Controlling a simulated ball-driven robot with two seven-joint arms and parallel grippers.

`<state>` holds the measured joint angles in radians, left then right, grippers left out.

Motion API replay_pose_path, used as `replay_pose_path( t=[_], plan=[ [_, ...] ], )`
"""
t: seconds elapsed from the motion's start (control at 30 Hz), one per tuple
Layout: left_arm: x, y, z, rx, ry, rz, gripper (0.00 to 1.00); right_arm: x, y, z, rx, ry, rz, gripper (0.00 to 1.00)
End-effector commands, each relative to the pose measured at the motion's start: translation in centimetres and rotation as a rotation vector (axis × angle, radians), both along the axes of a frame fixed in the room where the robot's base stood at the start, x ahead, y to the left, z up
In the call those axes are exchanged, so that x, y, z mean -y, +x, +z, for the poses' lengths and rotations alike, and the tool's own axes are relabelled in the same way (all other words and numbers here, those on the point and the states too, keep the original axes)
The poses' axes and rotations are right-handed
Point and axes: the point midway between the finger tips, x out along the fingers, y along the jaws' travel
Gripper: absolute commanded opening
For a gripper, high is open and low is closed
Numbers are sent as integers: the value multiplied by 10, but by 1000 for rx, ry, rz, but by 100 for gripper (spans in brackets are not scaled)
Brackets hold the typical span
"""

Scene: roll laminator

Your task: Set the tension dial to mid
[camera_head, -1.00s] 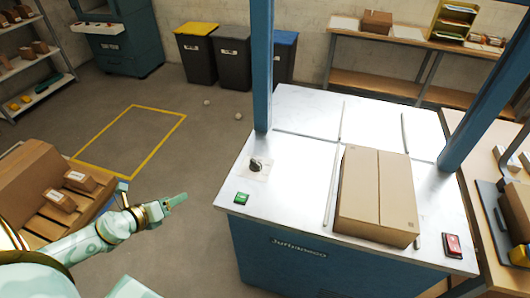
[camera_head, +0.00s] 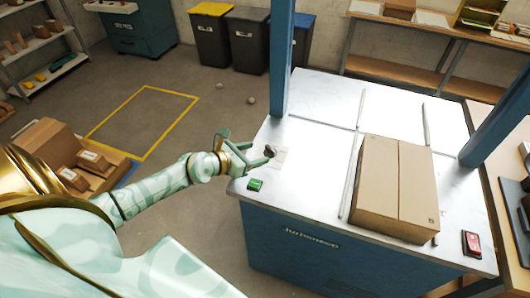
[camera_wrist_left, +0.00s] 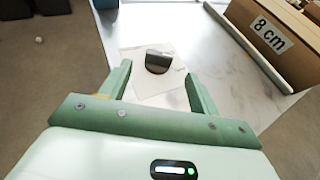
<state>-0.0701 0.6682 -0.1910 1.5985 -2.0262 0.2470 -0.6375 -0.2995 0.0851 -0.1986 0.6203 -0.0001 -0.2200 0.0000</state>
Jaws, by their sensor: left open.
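The tension dial is a small dark knob (camera_head: 269,151) on a pale plate on the left part of the machine's white top. In the left wrist view the dial (camera_wrist_left: 158,62) shows as a dark half-round knob with a lighter face. My left gripper (camera_head: 254,154) is at the machine's left edge, its fingers pointing at the dial. In the left wrist view my left gripper (camera_wrist_left: 157,72) is open, with the dial ahead between its two fingertips. I cannot tell whether a finger touches it. My right gripper is out of view.
A green button (camera_head: 255,184) sits at the machine's front left, and a red one (camera_head: 472,243) at the front right. A cardboard box (camera_head: 390,185) lies between rails on the top. A blue post (camera_head: 280,60) rises behind the dial.

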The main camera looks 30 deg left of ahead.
Motion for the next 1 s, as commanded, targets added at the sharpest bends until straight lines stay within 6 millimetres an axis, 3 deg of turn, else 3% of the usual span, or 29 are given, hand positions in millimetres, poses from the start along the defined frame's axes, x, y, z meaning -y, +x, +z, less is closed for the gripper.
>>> replay_pose_path(
  t=[0.1, 0.27, 0.63, 0.8, 1.0],
  plan=[
    [6, 22, -12, 0, -1, 1, 62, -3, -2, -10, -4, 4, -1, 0],
    [11, 38, -18, 0, -1, 1, 62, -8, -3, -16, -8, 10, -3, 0],
    [12, 43, -19, -1, 0, 1, 62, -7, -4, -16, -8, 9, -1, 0],
    [12, 42, -19, -1, 0, 1, 17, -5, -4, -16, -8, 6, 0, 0],
    [13, 42, -17, -1, -2, 6, 17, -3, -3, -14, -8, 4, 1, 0]
  ],
)
